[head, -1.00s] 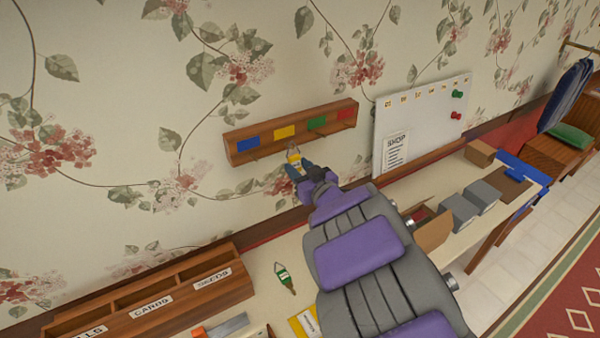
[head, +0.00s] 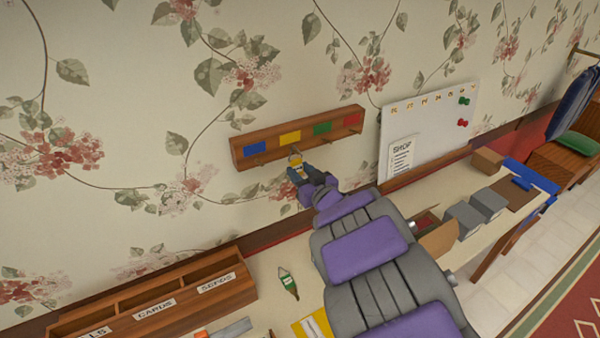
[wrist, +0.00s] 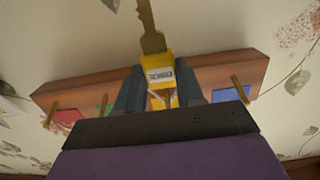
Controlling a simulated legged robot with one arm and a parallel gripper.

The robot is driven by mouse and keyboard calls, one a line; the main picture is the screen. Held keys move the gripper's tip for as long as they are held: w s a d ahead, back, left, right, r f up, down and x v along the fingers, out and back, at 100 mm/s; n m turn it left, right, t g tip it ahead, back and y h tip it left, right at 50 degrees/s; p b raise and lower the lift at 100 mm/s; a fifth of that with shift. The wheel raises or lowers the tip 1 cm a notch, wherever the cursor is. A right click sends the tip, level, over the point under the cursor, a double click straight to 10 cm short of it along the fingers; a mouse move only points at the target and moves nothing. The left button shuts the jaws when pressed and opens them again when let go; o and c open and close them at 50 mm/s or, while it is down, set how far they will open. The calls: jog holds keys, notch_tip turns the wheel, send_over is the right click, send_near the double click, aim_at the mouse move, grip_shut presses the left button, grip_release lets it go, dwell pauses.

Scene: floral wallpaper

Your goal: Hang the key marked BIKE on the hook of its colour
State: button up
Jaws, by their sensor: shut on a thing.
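A yellow key tag (wrist: 160,88) with a brass key (wrist: 149,30) is held in my gripper (head: 299,171). In the wrist view the tag sits between the two fingers (wrist: 152,92), its small dark lettering upside down and looking like BIKE. The wooden hook rack (head: 240,158) on the wall has blue (head: 255,148), yellow (head: 290,138), green (head: 322,129) and red (head: 352,119) patches with pegs below. My gripper is just below the yellow patch, close to its peg. The peg is largely hidden, so I cannot tell whether the key's ring touches it.
A green-tagged key (head: 289,284) and a yellow card (head: 312,325) lie on the table (head: 262,270). A wooden sorter (head: 180,318) stands at left. A whiteboard (head: 440,115), a shopping list (head: 401,156) and grey boxes (head: 464,220) are at right.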

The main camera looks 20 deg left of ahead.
jog(key=shift+a, duration=0.1)
jog(key=o, duration=1.1)
jog(key=f+b+v, duration=0.1)
jog(key=b+v, duration=0.9)
jog(key=v, duration=0.7)
jog(key=shift+r, duration=0.3)
jog(key=shift+d, duration=0.25)
